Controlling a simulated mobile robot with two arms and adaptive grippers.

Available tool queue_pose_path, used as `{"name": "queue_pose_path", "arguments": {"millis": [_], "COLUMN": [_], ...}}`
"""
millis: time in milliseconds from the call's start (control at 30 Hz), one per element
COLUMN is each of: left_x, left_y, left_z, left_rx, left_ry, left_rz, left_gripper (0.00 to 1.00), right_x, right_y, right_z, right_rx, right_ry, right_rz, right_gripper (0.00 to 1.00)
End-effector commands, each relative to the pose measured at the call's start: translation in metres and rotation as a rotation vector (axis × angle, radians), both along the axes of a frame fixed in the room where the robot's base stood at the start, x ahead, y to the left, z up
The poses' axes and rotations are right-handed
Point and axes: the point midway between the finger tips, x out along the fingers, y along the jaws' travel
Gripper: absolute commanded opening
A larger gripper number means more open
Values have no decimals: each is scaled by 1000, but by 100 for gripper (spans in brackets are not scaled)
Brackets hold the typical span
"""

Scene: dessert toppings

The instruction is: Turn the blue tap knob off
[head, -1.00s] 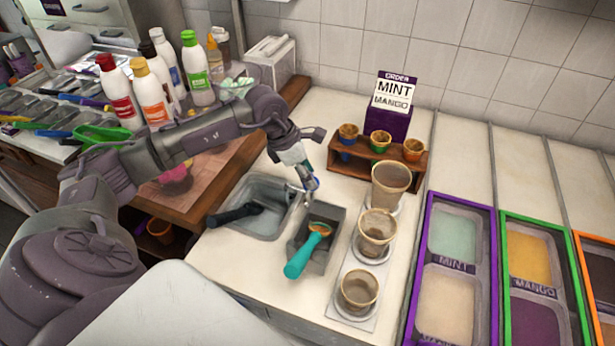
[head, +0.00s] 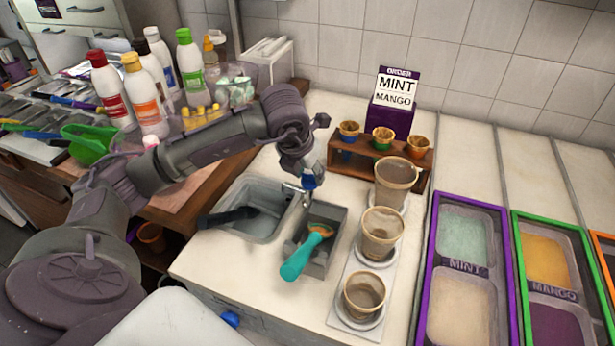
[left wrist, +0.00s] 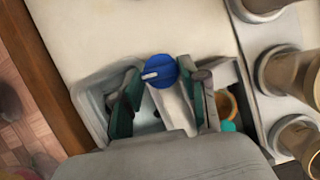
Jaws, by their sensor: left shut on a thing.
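The blue tap knob (left wrist: 162,71) is round, with a white pointer mark that points left in the left wrist view. My left gripper (left wrist: 166,88) is shut on it, with one dark green finger on each side. In the head view the gripper (head: 307,178) comes down from above the sink, and a bit of the blue knob (head: 308,182) shows beneath it. The metal tap (head: 292,188) reaches left over the sink basin (head: 262,228). The gripper covers most of the knob and fingers in the head view. My right gripper is out of view.
A dipper well (head: 318,262) holds a scoop with a teal handle (head: 296,265). Several cups, including one (head: 381,228), stand to its right. A wooden cone rack (head: 350,160) stands close behind.

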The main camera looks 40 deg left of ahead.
Motion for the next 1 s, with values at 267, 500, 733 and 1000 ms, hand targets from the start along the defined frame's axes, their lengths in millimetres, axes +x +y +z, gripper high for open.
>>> {"name": "queue_pose_path", "arguments": {"millis": [267,500,733,1000], "left_x": [1,1,1,1], "left_y": [-1,-1,-1,-1], "left_z": [1,1,1,1], "left_rx": [-1,-1,0,-1], "left_ry": [-3,-2,-2,-2], "left_rz": [118,152,156,154], "left_gripper": [9,9,9,65], "right_x": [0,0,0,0], "right_y": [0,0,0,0], "right_z": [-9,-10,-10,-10], "right_rx": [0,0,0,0], "right_ry": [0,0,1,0], "right_rz": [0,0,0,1], "right_gripper": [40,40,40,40]}}
